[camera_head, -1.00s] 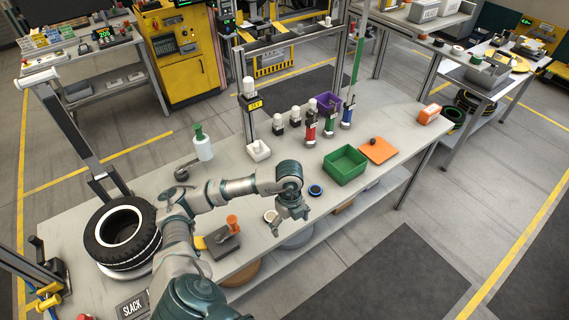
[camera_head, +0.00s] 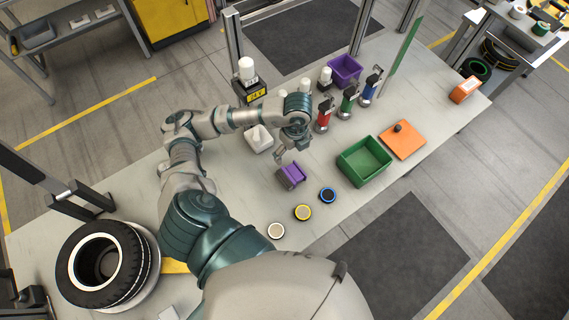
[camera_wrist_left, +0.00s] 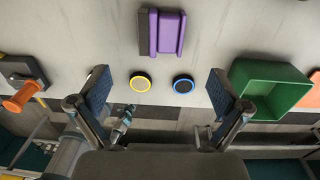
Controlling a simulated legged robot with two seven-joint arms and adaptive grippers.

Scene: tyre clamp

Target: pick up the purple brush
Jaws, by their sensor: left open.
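The purple brush (camera_head: 291,175) lies on the grey workbench (camera_head: 235,205), left of the green bin and behind the round discs. It shows near the top of the left wrist view (camera_wrist_left: 168,33), with a dark strip along its left side. My left gripper (camera_head: 285,153) is above the bench, just behind the brush in the head view, and is empty. In the left wrist view its two fingers (camera_wrist_left: 160,90) are wide apart, and the brush is beyond the fingertips, not between them. My right gripper is not in view.
A green bin (camera_head: 363,163) and an orange board (camera_head: 402,141) are to the right. Yellow-ringed (camera_head: 303,212) and blue-ringed (camera_head: 327,195) discs lie nearby. Red (camera_head: 324,115), green and blue-bodied tools stand behind. A tyre (camera_head: 98,262) is at front left.

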